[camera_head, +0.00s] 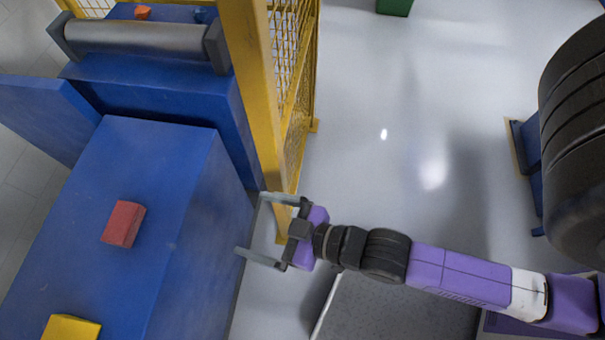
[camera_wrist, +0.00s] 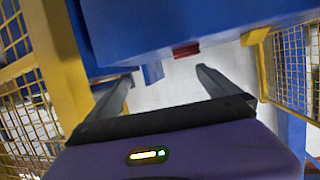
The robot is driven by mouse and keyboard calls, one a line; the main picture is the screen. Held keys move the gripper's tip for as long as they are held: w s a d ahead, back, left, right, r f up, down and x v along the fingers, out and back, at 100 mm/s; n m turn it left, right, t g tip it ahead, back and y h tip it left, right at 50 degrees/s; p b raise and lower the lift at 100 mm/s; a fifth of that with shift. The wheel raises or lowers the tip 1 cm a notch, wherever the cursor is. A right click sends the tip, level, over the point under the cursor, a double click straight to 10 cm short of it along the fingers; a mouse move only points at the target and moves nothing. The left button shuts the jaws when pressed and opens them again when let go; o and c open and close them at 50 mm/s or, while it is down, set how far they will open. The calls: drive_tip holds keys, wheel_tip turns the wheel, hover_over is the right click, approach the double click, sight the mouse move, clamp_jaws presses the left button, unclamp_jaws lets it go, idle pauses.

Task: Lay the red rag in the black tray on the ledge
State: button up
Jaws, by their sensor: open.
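A red, folded-looking block shape, which appears to be the rag (camera_head: 123,223), lies on top of the blue machine housing (camera_head: 160,185) at the left. A red patch, probably the same rag, shows at the edge of a blue surface in the wrist view (camera_wrist: 186,50). My gripper (camera_head: 251,223) is open and empty, just right of the housing's right edge, apart from the rag. Its two fingers point left toward the housing. They also show spread in the wrist view (camera_wrist: 164,75). I see no black tray or ledge that I can identify in either view.
A yellow item (camera_head: 71,328) lies on the housing's near end. A grey roller (camera_head: 135,38) spans dark brackets at upper left, with a small orange item (camera_head: 142,13) behind. A yellow mesh guard (camera_head: 257,90) stands just beyond my gripper. Pale floor (camera_head: 400,110) is open to the right.

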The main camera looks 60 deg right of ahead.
drive_tip(key=s+d+r+m+h, duration=0.1)
drive_tip(key=s+d+r, duration=0.3)
drive_tip(key=s+r, duration=0.5)
drive_tip(key=shift+s+d+t+h, duration=0.2)
drive_tip(key=shift+s+t+h, duration=0.2)
drive_tip(key=shift+s, duration=1.4)
drive_tip(key=shift+r, duration=0.15)
